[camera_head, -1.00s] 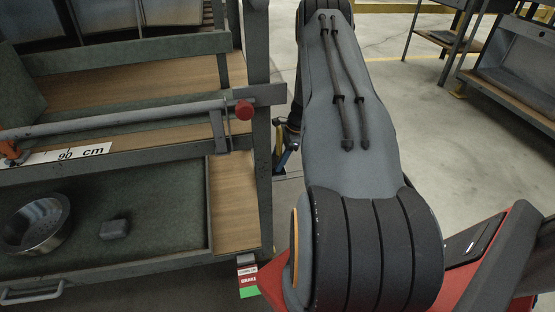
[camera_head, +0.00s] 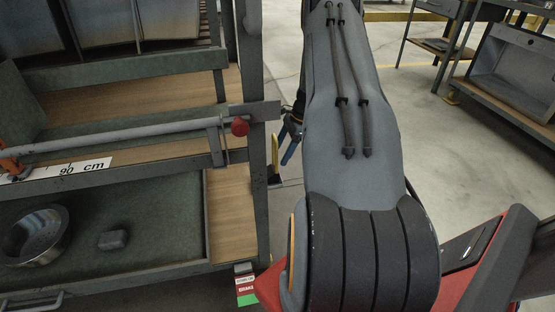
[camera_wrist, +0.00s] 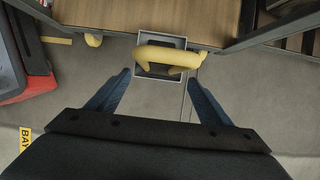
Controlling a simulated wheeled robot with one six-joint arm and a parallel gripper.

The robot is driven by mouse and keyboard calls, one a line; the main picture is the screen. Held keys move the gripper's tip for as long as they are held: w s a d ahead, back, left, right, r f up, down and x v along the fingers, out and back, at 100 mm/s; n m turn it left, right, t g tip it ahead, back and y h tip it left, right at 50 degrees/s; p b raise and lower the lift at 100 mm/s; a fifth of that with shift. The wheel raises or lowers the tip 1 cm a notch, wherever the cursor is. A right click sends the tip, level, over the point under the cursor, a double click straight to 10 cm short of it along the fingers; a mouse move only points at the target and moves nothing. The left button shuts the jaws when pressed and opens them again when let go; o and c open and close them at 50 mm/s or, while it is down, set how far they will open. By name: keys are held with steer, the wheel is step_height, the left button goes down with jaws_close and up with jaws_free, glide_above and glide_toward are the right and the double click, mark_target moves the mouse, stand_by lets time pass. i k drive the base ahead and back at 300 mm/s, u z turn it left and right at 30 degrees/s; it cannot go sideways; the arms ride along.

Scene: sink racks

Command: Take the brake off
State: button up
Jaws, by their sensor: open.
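A yellow handle (camera_wrist: 168,57) shows in the wrist view, in front of a grey box-like bracket (camera_wrist: 162,42) at the edge of a wooden shelf. In the head view a thin yellow part (camera_head: 275,150) stands beside the rack's right post, likely the same handle. A small red and green tag reading BRAKE (camera_head: 246,287) hangs at the rack's lower right corner. My gripper (camera_wrist: 160,80) has its two blue fingers spread apart and empty, just short of the handle, which lies ahead between them. In the head view the gripper (camera_head: 289,148) is partly hidden by my arm.
The rack's post (camera_head: 259,170) stands close left of my gripper. A metal bowl (camera_head: 36,236) and a grey block (camera_head: 113,239) lie on the lower shelf. Open floor (camera_head: 400,110) lies to the right.

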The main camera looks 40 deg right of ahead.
mark_target(245, 289)
steer(key=k, duration=1.5)
